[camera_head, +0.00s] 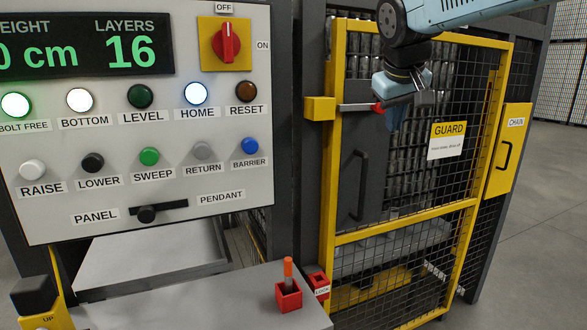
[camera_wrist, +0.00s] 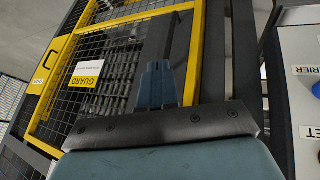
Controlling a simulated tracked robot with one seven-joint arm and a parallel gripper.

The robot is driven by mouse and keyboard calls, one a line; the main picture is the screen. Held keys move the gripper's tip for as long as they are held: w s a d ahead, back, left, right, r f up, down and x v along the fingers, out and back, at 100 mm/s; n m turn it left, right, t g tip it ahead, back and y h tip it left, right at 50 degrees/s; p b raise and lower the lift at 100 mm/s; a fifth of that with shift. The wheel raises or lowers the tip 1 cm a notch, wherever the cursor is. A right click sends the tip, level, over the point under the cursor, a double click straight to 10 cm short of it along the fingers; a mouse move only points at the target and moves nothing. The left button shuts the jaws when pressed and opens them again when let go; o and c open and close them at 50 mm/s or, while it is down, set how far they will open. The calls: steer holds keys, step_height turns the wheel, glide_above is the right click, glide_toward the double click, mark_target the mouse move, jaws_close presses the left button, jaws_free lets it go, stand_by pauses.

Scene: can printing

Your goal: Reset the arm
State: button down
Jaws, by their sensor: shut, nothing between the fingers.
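My gripper (camera_head: 394,118) hangs from my light blue arm at the upper right of the head view, in front of the yellow-framed guard door (camera_head: 408,222). Its fingers are together with nothing between them. It appears close to the silver bolt (camera_head: 357,107) with a red end (camera_head: 378,108), but I cannot tell whether they touch. In the wrist view the blue fingers (camera_wrist: 158,84) point toward the door's dark panel and handle (camera_wrist: 166,40). The guard door also shows there, with its white and yellow GUARD sign (camera_wrist: 85,80).
The control panel (camera_head: 150,222) stands on the left, with a red rotary switch (camera_head: 227,42) and several buttons. A red holder (camera_head: 288,297) with an orange-topped peg sits on the ledge below. A yellow CHAIN plate (camera_head: 509,150) is right of the door. Open floor (camera_head: 550,240) lies farther right.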

steer(key=s+d+f+m+y, duration=0.1)
steer(key=s+d+f+m, duration=0.1)
steer(key=s+f, duration=1.3)
steer(key=s, duration=0.2)
steer(key=shift+s+f+m+g+y, duration=0.25)
steer(key=shift+s+m+g+y, duration=0.15)
